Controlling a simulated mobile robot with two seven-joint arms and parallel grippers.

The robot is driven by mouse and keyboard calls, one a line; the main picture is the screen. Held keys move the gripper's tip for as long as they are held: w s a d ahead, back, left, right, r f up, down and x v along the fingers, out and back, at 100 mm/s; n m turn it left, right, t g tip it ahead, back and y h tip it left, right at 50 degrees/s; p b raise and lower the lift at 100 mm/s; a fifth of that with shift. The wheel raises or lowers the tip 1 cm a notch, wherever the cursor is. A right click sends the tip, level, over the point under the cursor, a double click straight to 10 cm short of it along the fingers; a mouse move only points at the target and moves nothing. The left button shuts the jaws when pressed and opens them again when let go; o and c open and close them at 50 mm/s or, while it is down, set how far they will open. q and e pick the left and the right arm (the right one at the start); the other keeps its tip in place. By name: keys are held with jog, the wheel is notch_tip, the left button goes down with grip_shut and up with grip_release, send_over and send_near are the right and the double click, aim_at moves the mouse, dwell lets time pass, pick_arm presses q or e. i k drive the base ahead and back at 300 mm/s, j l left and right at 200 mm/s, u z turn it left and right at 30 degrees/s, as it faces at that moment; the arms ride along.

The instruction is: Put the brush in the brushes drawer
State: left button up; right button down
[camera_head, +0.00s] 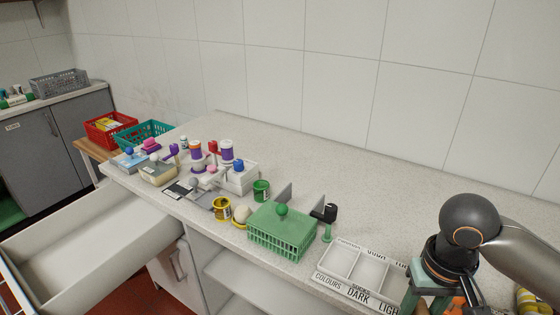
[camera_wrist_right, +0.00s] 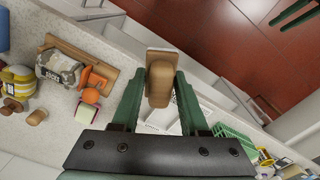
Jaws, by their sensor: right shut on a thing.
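My right gripper (camera_wrist_right: 159,86) is shut on a brush (camera_wrist_right: 160,70) with a tan wooden block, held between its two green fingers in the right wrist view. In the head view my right gripper (camera_head: 428,298) is low at the right, over the front of the counter, and the brush cannot be made out there. An open white drawer (camera_head: 95,250) juts out at the lower left, far to the left of the gripper. Its visible inside is bare, and I see no readable label on it.
Between gripper and drawer, the counter front holds a white labelled sorting tray (camera_head: 355,270), a green crate (camera_head: 282,232), a black-topped green tool (camera_head: 325,218) and several jars and brushes. The counter's back is clear.

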aim_at(116, 239)
jog(key=i+j+u, duration=0.15)
jog(key=j+u, duration=0.2)
jog(key=i+j+u, duration=0.2)
jog(key=u, duration=0.15)
jog(key=i+j+u, duration=0.2)
jog(key=u, duration=0.3)
jog(key=i+u, duration=0.45)
jog(key=i+l+u, duration=0.2)
jog(key=l+u, duration=0.25)
jog(key=i+l+u, duration=0.15)
jog(key=l+u, duration=0.15)
jog(key=u, duration=0.2)
